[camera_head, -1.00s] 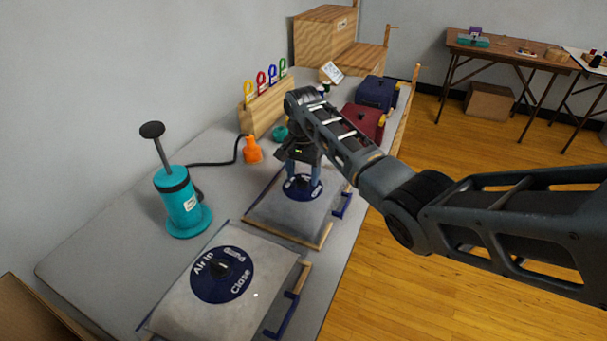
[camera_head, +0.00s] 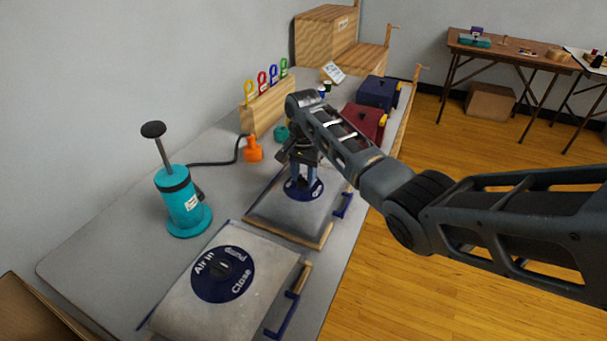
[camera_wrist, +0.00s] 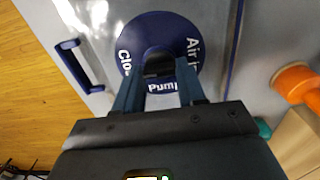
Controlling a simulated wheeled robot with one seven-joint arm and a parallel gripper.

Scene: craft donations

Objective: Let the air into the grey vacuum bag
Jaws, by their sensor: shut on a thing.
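Two grey bags lie on the table, each with a round dark blue valve dial. My gripper (camera_head: 304,184) points down at the dial of the farther bag (camera_head: 270,219). In the wrist view this blue dial (camera_wrist: 135,35) carries the words "Air in", "Pump" and a partly hidden "Close". My gripper (camera_wrist: 160,82) is shut on the dark knob (camera_wrist: 158,66) at the dial's middle. The fingers hide part of it, so I cannot tell where it points. The nearer bag (camera_head: 185,312) has its own dial (camera_head: 208,289), free of my gripper.
A teal hand pump (camera_head: 182,203) stands at left, its black hose running to an orange nozzle (camera_head: 253,150). A wooden rack (camera_head: 268,104) with coloured loops stands behind. Red (camera_head: 364,121) and navy (camera_head: 377,92) packs lie farther along. Table is clear around the pump.

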